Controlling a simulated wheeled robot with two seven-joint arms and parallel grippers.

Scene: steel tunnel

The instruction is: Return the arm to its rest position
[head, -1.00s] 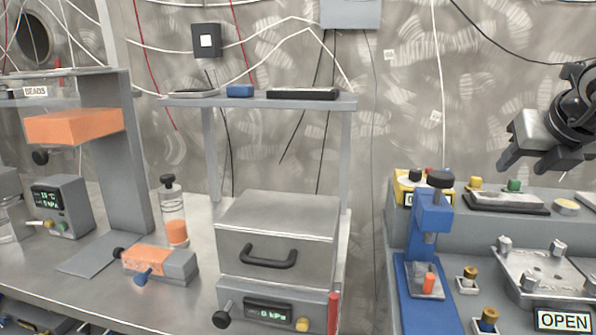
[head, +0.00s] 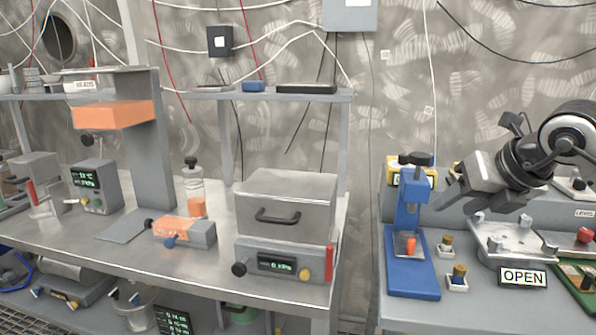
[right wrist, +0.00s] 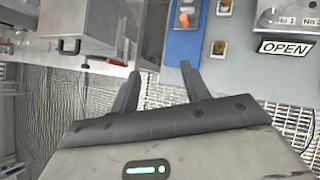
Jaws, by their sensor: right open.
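My right gripper (head: 447,192) is open and empty in the head view. It is in the air over the right bench, in front of the blue press (head: 408,235) and to its right. Its arm comes in from the right edge. In the right wrist view its two fingers (right wrist: 160,88) stand apart with nothing between them, and floor grating shows past them. My left gripper is not in view.
The right bench also holds a metal plate fixture (head: 508,243) with an OPEN sign (head: 523,277). A grey box with a handle (head: 285,215) stands on the left bench (head: 130,262). A shelf (head: 330,97) is above it. A gap separates the benches.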

